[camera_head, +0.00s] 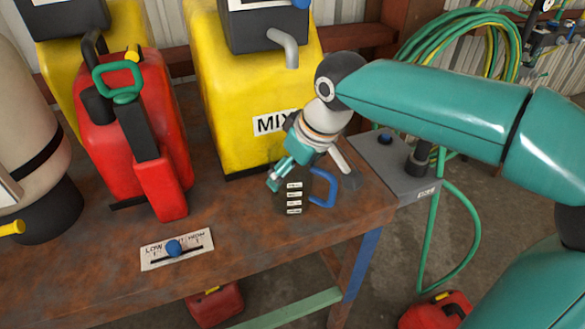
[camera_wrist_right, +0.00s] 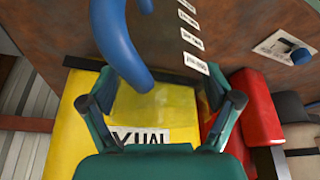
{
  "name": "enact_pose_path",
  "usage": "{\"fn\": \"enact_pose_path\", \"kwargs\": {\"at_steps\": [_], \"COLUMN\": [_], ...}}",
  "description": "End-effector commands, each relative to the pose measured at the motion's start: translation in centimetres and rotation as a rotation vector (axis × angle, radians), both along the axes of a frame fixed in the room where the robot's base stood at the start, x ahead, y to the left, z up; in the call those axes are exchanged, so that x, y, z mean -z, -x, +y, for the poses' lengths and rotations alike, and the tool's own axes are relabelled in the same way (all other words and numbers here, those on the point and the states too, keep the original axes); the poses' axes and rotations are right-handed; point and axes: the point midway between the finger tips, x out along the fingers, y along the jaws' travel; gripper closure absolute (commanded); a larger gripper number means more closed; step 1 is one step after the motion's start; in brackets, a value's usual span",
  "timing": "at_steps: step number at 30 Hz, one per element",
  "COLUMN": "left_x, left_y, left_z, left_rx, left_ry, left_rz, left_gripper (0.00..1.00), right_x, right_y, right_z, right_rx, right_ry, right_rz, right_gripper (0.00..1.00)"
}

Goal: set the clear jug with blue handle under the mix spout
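The clear jug (camera_head: 293,195) with its blue handle (camera_head: 323,188) stands upright near the front right of the rusty bench, with white labels up its side. My right gripper (camera_head: 287,171) is at the jug's top. In the right wrist view its fingers (camera_wrist_right: 160,95) are spread wide, one on each side of the jug (camera_wrist_right: 165,50); whether they press on it is unclear. The blue handle (camera_wrist_right: 122,45) shows at the top there. The grey mix spout (camera_head: 287,47) juts from the yellow MIX container (camera_head: 235,120), behind and above the jug. My left gripper is out of view.
A red can (camera_head: 165,130) with a green handle stands left of the MIX container. A slider panel (camera_head: 177,249) marked LOW and HIGH lies at the bench front. A grey box (camera_head: 395,165) with a blue knob is at the right. Bare bench (camera_head: 240,205) lies left of the jug.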

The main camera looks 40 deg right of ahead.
Motion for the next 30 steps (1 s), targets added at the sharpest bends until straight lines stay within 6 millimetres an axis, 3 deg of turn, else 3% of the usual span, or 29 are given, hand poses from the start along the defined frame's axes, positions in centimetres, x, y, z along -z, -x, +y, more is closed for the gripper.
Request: {"fn": "enact_pose_path", "kwargs": {"at_steps": [11, 16, 30], "left_x": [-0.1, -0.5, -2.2], "left_y": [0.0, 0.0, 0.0], "left_z": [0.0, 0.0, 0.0], "left_rx": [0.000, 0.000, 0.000], "left_ry": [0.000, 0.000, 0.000], "left_rz": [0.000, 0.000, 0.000], "left_gripper": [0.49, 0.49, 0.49], "right_x": [-0.1, -1.2, -9.3], "right_y": [0.0, 0.2, 3.6], "right_z": [0.0, -0.1, -0.6], "right_rx": [0.001, 0.001, 0.001], "right_ry": [0.000, 0.000, -0.001], "right_rz": [0.000, -0.003, -0.004], "right_gripper": [0.00, 0.00, 0.00]}}
